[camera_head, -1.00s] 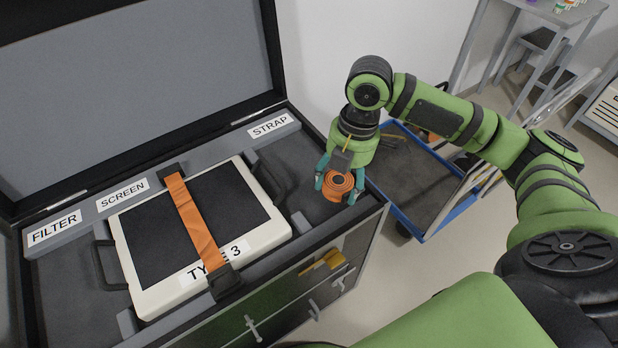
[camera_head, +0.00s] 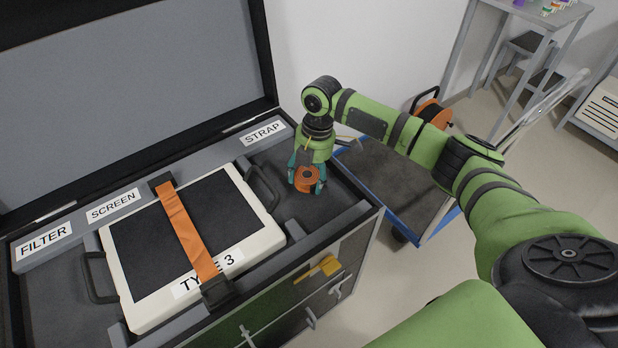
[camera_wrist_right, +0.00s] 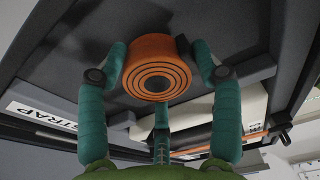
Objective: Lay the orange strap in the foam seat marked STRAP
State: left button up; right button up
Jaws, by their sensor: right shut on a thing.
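The orange strap (camera_head: 307,179) is a rolled coil held in my right gripper (camera_head: 307,184), whose teal fingers close on its sides. The coil is over the foam seat area (camera_head: 345,198) at the right end of the open case, beneath the STRAP label (camera_head: 263,133). I cannot tell whether it touches the foam. In the right wrist view the strap (camera_wrist_right: 157,68) shows as spiral rings between the fingers, with dark grey foam (camera_wrist_right: 90,40) beyond it and the STRAP label (camera_wrist_right: 38,115) at left. My left gripper is not in view.
A white TYPE 3 unit (camera_head: 268,238) with an orange band across it fills the case's middle. The SCREEN (camera_head: 113,204) and FILTER (camera_head: 44,240) labels lie left along the back ledge. A blue-edged cart (camera_head: 425,232) with an orange reel (camera_head: 432,112) stands right of the case.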

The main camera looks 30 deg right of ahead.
aim_at(315, 171)
jog(key=shift+f, duration=0.75)
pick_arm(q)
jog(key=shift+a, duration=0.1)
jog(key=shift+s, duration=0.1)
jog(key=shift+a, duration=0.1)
pick_arm(e)
jog(key=o, duration=1.2)
jog(key=shift+f, duration=0.1)
jog(key=r, duration=0.3)
jog(key=d+r, duration=0.1)
jog(key=r, duration=0.7)
jog(key=shift+w+d+r+p, duration=0.15)
jog(key=shift+d+r+p, duration=0.05)
jog(key=shift+d+p, duration=0.1)
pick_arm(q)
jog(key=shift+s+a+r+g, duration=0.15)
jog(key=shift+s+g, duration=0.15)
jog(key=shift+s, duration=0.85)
pick_arm(e)
jog(key=shift+r, duration=0.4)
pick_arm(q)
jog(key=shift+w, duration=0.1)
